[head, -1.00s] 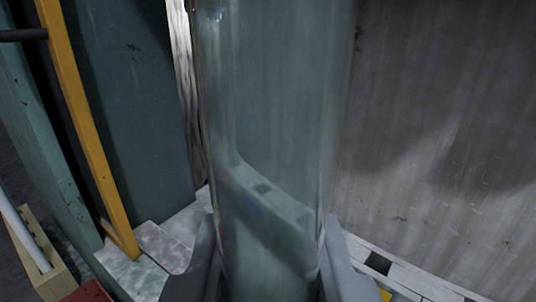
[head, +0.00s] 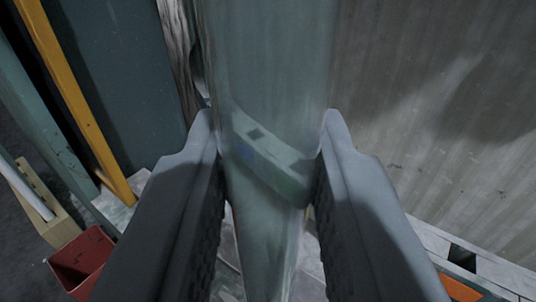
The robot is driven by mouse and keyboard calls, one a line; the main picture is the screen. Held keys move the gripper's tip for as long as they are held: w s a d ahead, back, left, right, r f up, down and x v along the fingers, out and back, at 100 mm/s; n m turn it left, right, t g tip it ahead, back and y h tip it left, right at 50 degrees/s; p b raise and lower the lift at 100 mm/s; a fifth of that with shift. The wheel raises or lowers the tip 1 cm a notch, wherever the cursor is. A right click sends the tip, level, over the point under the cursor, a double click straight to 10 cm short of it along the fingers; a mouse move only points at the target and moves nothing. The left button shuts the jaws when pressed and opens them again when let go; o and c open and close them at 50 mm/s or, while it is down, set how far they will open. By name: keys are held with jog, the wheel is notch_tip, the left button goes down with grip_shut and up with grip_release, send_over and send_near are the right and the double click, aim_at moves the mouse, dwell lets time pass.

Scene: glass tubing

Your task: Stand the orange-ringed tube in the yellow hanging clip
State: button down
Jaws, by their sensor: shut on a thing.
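A large clear glass tube (head: 265,75) stands nearly upright in the middle of the head view, running off its top edge. My gripper (head: 268,135) has one grey finger on each side of the tube and is shut on it. No orange ring shows on the part of the tube in view, so I cannot tell whether it is the orange-ringed one. I cannot make out the yellow hanging clip. A pale bar with a dark square hole (head: 268,155) shows through the glass.
A yellow upright bar (head: 75,100) stands at the left before a dark blue-green panel (head: 125,80). A red bin (head: 80,262) and a pale wooden block (head: 52,215) are at lower left. A grey wall (head: 440,110) fills the right. An orange piece (head: 458,290) shows at lower right.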

jog(key=shift+w+d, duration=8.3)
jog(key=shift+w, duration=0.35)
notch_tip(320, 180, down, 7)
jog(key=shift+r, duration=0.1)
jog(key=c, duration=1.1)
grip_release()
jog(key=shift+c, duration=0.2)
jog(key=shift+s, duration=0.1)
jog(key=s, duration=1.7)
jog(key=shift+s+a, duration=0.15)
jog(key=shift+a, duration=0.2)
